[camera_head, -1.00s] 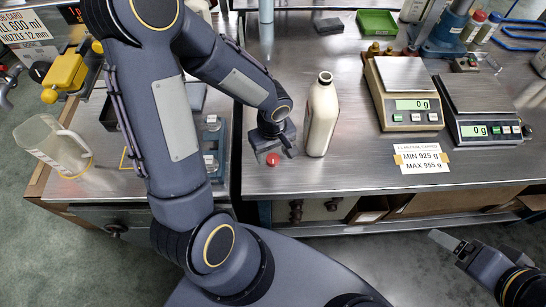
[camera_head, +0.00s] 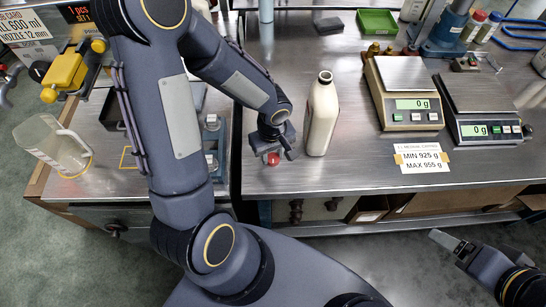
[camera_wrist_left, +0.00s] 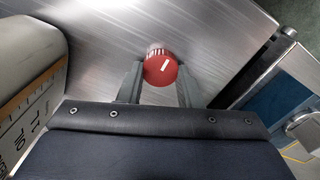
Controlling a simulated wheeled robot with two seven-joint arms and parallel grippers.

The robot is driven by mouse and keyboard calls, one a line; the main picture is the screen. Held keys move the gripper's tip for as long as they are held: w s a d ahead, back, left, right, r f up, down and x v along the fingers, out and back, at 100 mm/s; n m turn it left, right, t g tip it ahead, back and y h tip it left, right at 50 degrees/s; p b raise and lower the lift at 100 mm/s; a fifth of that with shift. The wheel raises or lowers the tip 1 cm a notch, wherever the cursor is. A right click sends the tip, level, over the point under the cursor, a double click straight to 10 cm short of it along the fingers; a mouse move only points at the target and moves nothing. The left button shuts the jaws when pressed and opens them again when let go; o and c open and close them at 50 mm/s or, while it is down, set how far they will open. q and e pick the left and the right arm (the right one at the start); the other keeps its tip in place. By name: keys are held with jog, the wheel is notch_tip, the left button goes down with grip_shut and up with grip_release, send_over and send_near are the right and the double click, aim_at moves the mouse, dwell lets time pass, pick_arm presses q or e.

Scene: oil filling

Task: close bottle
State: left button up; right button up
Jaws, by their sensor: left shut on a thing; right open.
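The white bottle (camera_head: 321,118) stands upright on the steel table with its neck uncapped. Its side with printed marks shows at the left edge of the left wrist view (camera_wrist_left: 22,75). My left gripper (camera_head: 272,154) points down just left of the bottle, near the table's front. It is shut on the red cap (camera_wrist_left: 161,68), which sits between the two fingertips and also shows in the head view (camera_head: 273,159). Whether the cap touches the table is hard to tell. My right gripper (camera_head: 447,240) is open and empty at the lower right, away from the table.
Two scales (camera_head: 410,104) reading 0 g stand right of the bottle, behind a paper label (camera_head: 421,157). A green tray (camera_head: 377,22) is at the back. A clear jug (camera_head: 52,145) stands on the left bench. The table in front of the bottle is clear.

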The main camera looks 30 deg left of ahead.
aim_at(272, 157)
pick_arm(q)
jog(key=shift+r, duration=0.55)
notch_tip(272, 157, up, 3)
jog(key=shift+s+f, duration=0.1)
jog(key=shift+s, duration=0.05)
jog(key=s+a+r, duration=0.1)
jog(key=s+r, duration=0.8)
jog(key=s, duration=0.4)
jog(key=shift+s+a+p, duration=0.3)
jog(key=shift+s+p, duration=0.05)
jog(key=shift+w, duration=0.1)
